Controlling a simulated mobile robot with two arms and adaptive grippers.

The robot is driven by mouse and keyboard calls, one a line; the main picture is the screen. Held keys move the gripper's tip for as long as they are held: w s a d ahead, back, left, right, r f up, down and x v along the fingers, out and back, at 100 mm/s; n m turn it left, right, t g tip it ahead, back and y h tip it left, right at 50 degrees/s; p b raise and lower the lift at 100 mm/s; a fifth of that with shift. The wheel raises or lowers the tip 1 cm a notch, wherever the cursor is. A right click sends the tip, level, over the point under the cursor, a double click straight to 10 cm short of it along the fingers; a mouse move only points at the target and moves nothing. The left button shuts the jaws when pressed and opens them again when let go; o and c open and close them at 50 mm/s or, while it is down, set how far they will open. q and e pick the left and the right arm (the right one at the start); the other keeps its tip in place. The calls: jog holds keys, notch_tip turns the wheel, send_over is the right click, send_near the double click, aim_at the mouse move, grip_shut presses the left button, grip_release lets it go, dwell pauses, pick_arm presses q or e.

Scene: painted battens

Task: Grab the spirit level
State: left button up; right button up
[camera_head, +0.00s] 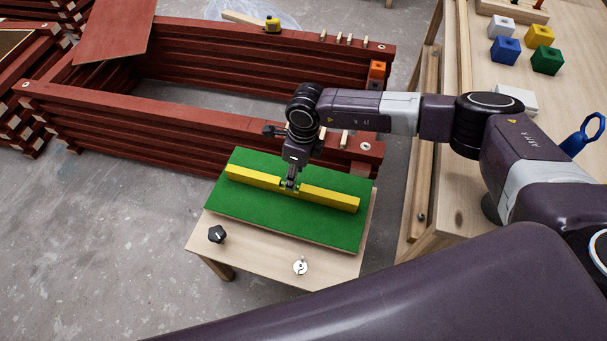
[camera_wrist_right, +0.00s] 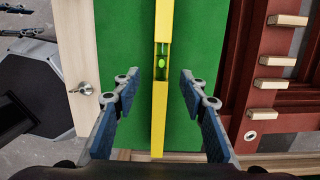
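The spirit level is a long yellow bar (camera_head: 330,198) lying on a green mat (camera_head: 235,205) on a small wooden table. In the right wrist view the level (camera_wrist_right: 160,110) runs up the middle, with a bright green vial in it. My right gripper (camera_head: 290,186) points down at the level's middle and hides part of it. In the wrist view my right gripper (camera_wrist_right: 160,80) is open, one finger on each side of the level, with a gap on both sides. Whether the fingertips reach down beside the level is unclear. My left gripper is not in view.
A black knob (camera_head: 217,234) and a metal latch (camera_head: 300,267) are on the small table's front. Stacked red battens (camera_head: 200,135) stand close behind it. A workbench with coloured blocks (camera_head: 505,49) is at the right. Grey floor is open at the left.

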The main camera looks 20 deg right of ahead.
jog(key=shift+f, duration=0.3)
jog(key=f, duration=0.4)
jog(key=w+a+f+b, duration=0.1)
jog(key=f, duration=0.1)
jog(key=shift+a+f, duration=0.1)
jog(key=shift+f, duration=0.3)
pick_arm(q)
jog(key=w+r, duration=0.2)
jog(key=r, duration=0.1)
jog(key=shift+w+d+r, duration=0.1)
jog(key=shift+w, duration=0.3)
pick_arm(e)
jog(key=shift+w, duration=0.1)
grip_shut()
